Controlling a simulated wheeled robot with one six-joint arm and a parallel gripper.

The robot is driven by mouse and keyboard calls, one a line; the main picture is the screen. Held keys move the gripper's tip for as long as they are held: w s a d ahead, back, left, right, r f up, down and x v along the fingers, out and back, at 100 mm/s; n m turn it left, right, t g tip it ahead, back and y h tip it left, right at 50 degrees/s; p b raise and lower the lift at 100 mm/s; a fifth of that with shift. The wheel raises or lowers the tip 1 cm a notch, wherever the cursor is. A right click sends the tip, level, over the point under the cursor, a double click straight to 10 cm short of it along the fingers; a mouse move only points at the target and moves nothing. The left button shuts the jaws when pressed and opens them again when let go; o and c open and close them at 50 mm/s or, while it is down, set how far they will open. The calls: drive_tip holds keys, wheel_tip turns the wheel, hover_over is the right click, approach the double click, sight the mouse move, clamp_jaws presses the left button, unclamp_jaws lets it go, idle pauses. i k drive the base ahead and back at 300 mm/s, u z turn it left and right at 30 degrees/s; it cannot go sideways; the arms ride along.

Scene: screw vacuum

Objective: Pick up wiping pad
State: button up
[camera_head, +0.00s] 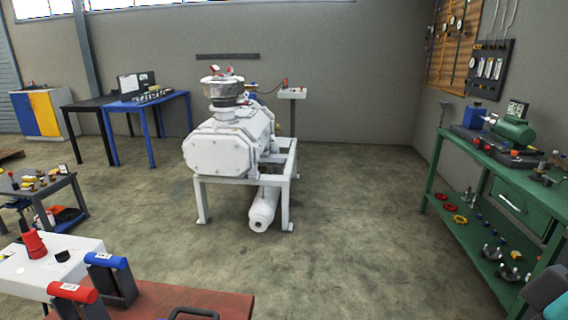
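I cannot make out a wiping pad for certain in the head view. Small items that I cannot name lie on the green workbench (471,150) at the right and on the dark low cart (27,190) at the left. My gripper is not in view, so I cannot see its state or what it may hold.
A white vacuum pump (222,150) stands on a white frame (245,186) in the middle. A blue table (172,101) stands behind. The floor between pump and workbench is clear.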

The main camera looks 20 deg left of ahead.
sight(26, 186)
drive_tip(key=i, duration=2.15)
drive_tip(key=u, duration=1.4)
drive_tip(key=i, duration=2.15)
drive_tip(key=u, duration=1.7)
drive_tip(key=i, duration=2.75)
drive_tip(key=z, duration=0.3)
